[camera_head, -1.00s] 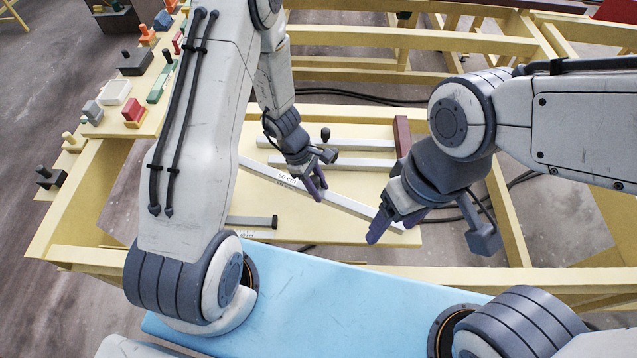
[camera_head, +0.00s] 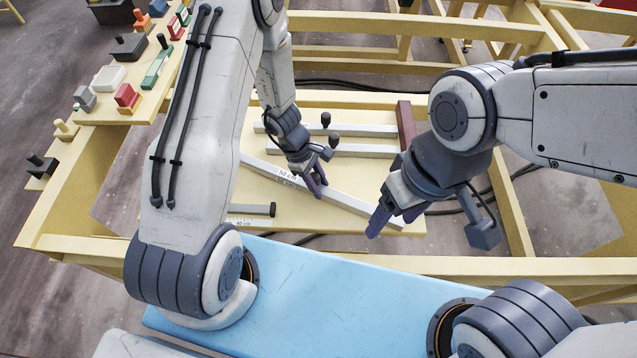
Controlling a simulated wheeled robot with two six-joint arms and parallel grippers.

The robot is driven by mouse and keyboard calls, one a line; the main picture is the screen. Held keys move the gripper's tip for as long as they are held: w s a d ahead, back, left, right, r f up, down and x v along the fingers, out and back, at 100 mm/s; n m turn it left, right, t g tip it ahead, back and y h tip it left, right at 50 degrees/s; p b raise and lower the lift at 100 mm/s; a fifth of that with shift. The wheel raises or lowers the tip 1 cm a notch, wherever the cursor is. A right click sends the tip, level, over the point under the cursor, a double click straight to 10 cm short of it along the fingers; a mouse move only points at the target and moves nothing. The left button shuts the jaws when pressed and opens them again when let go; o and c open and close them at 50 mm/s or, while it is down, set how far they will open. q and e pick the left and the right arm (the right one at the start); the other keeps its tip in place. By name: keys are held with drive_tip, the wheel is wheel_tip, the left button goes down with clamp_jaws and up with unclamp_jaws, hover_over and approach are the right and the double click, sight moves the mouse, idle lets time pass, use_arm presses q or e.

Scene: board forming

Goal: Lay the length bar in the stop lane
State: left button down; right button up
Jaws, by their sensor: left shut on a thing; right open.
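The length bar (camera_head: 345,200) is a long grey bar with a white "50 cm" label. It lies slantwise over the pale yellow board, its right end nearer me. My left gripper (camera_head: 318,188) is shut on it near its middle. My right gripper (camera_head: 387,222) is open at the bar's right end and hides part of it; I cannot tell if they touch. Behind, two grey rails (camera_head: 365,131) run left to right, with a gap between them that looks like the stop lane. A dark red block (camera_head: 405,124) stands at their right end.
A shorter grey bar with a dark end (camera_head: 250,210) lies at the board's front left, partly behind my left arm. Black knobs (camera_head: 333,140) stand by the rails. A yellow ledge (camera_head: 150,97) with several coloured blocks is at the left. A blue surface (camera_head: 330,290) lies in front.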

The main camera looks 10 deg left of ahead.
sight(313, 176)
use_arm(q)
drive_tip(key=shift+f+b, duration=0.6)
drive_tip(key=shift+c, duration=2.2)
unclamp_jaws()
drive_tip(key=v, duration=1)
drive_tip(key=shift+r+p, duration=0.3)
drive_tip(key=s+d+r+m+y+b, duration=0.2)
drive_tip(key=s+d+r+m+b, duration=0.2)
drive_tip(key=s+d+r+m, duration=0.65)
drive_tip(key=s+m+y+b, duration=0.1)
drive_tip(key=s+m+b, duration=0.1)
drive_tip(key=s+m, duration=0.6)
drive_tip(key=r+m, duration=0.1)
drive_tip(key=m, duration=0.3)
drive_tip(key=shift+s+a+t+y, duration=0.2)
drive_tip(key=shift+s+t+y, duration=0.1)
drive_tip(key=shift+s+t, duration=0.1)
